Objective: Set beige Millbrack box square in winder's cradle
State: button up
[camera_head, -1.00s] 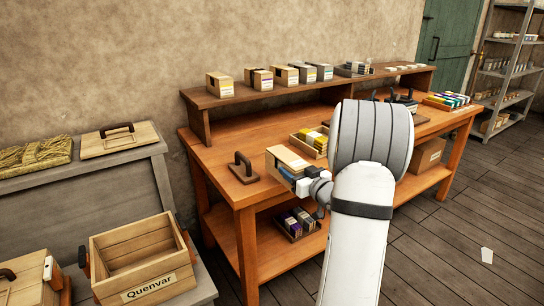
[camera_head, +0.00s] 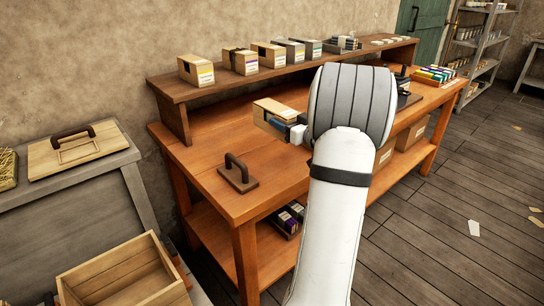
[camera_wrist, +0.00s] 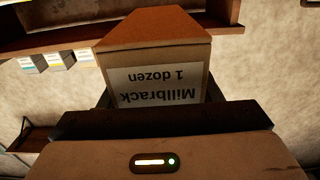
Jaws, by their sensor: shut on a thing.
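The beige Millbrack box (camera_head: 272,110) is in my gripper (camera_head: 291,130), above the front part of the orange-brown bench in the head view. In the wrist view the box (camera_wrist: 155,50) fills the space between the dark jaws, and its white label reads "Millbrack 1 dozen" upside down. My gripper is shut on it. My arm covers much of the bench to the right of the box. I cannot make out the winder's cradle; only part of a dark device (camera_head: 405,97) shows beyond my arm.
A dark handled block (camera_head: 238,173) stands on the bench's near left. Several boxes line the raised shelf (camera_head: 205,90). A tray of coloured packets (camera_head: 437,74) lies at the far right end. An open wooden crate (camera_head: 120,275) is at lower left. The bench left of the box is mostly clear.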

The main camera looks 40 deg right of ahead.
notch_tip(320, 180, down, 10)
jog(key=shift+r+b, duration=0.25)
jog(key=shift+b, duration=0.5)
jog(key=shift+f, duration=0.2)
jog(key=o, duration=0.6)
jog(key=shift+f, duration=0.1)
jog(key=shift+c, duration=0.2)
jog(key=o, duration=0.5)
jog(key=shift+a, duration=0.1)
jog(key=shift+c, duration=0.2)
jog(key=s, duration=0.4)
jog(key=s+d, duration=0.1)
jog(key=s, duration=0.1)
jog(key=shift+s+d+r, duration=0.1)
jog(key=shift+s+r, duration=0.25)
jog(key=shift+s, duration=0.55)
